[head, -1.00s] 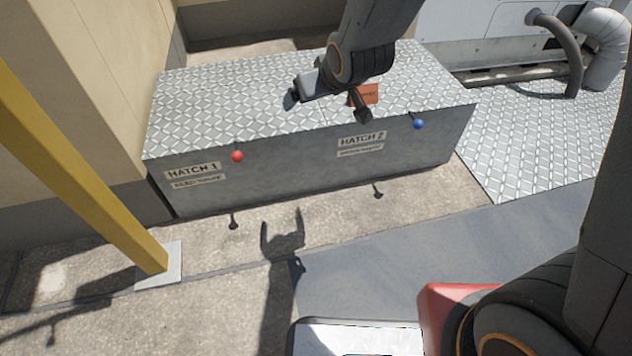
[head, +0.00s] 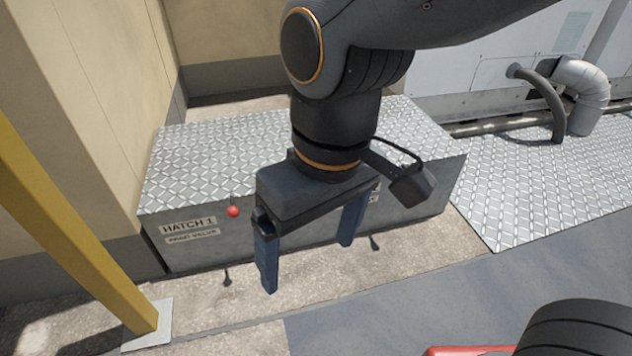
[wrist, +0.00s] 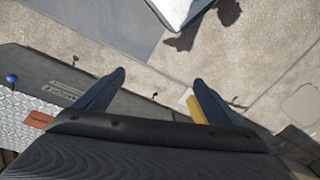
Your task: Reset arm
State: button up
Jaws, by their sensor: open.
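My gripper (head: 308,268) is open and empty, with its two blue fingers pointing down in front of the hatch box (head: 205,255) in the head view. The box has a diamond-plate top and a grey front. A label reading HATCH 1 (head: 188,226) and a red ball knob (head: 233,211) show left of my gripper. The HATCH 2 label is mostly hidden behind my gripper in the head view. A blue knob (wrist: 11,78) shows in the wrist view.
A yellow post (head: 75,200) stands at the left on a pale base plate (head: 150,328). An orange tag (wrist: 40,119) lies on the box top. White condenser units with a fat pipe (head: 583,90) stand at the back right.

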jog(key=shift+m+y, duration=0.3)
jog(key=shift+m, duration=0.3)
jog(key=shift+d+r+p, duration=0.15)
jog(key=shift+r+p, duration=2)
jog(key=shift+r, duration=0.1)
jog(key=shift+r, duration=0.1)
